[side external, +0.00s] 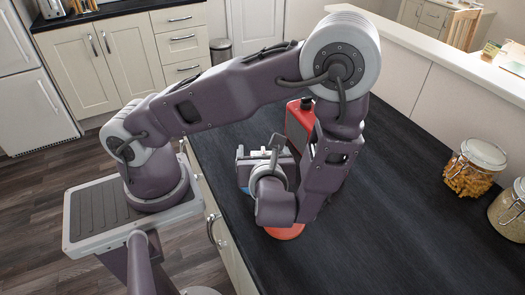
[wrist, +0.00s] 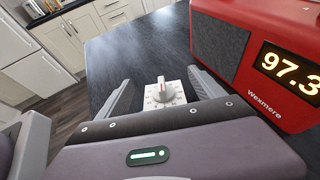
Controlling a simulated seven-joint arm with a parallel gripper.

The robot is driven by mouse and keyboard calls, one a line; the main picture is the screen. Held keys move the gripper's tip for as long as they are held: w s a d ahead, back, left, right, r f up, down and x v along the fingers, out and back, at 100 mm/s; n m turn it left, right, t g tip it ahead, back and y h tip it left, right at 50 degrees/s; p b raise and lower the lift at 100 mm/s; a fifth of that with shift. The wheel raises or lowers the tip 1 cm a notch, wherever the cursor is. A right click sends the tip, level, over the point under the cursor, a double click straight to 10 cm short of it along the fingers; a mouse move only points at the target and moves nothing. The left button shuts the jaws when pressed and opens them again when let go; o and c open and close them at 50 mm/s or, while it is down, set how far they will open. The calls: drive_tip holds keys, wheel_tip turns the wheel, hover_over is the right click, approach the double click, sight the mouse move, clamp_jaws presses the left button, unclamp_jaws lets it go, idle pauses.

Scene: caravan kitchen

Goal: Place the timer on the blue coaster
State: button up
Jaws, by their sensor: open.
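The timer (wrist: 165,94), a small white block with a grey dial knob, stands on the dark worktop in the wrist view. My gripper (wrist: 160,78) is open, with one finger on each side of the timer. I cannot tell whether either finger touches it. In the side view the timer cannot be made out behind my wrist. A blue patch (side external: 243,172) shows beside my gripper there, mostly covered; it may be the blue coaster, but I cannot tell. No blue coaster shows in the wrist view.
A red radio (wrist: 265,60) with a lit display stands close to the right of my gripper; it also shows in the side view (side external: 300,122). An orange-red round thing (side external: 286,232) is partly hidden under my arm. Glass jars (side external: 470,172) stand at the right. The front worktop (side external: 390,250) is clear.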

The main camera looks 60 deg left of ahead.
drive_tip(key=shift+d+r, duration=0.1)
drive_tip(key=shift+r, duration=0.1)
drive_tip(key=v, duration=1.1)
drive_tip(key=shift+s+d+r, duration=0.15)
drive_tip(key=shift+d+r, duration=0.05)
drive_tip(key=s+a+r+n+h, duration=0.1)
drive_tip(key=s+r+n+h, duration=0.1)
drive_tip(key=r+n+h, duration=0.4)
drive_tip(key=s+a+r+n+h, duration=0.2)
drive_tip(key=r+n+h, duration=0.4)
drive_tip(key=n, duration=1)
drive_tip(key=v, duration=0.3)
drive_tip(key=shift+w+a+r, duration=0.15)
drive_tip(key=shift+a, duration=0.15)
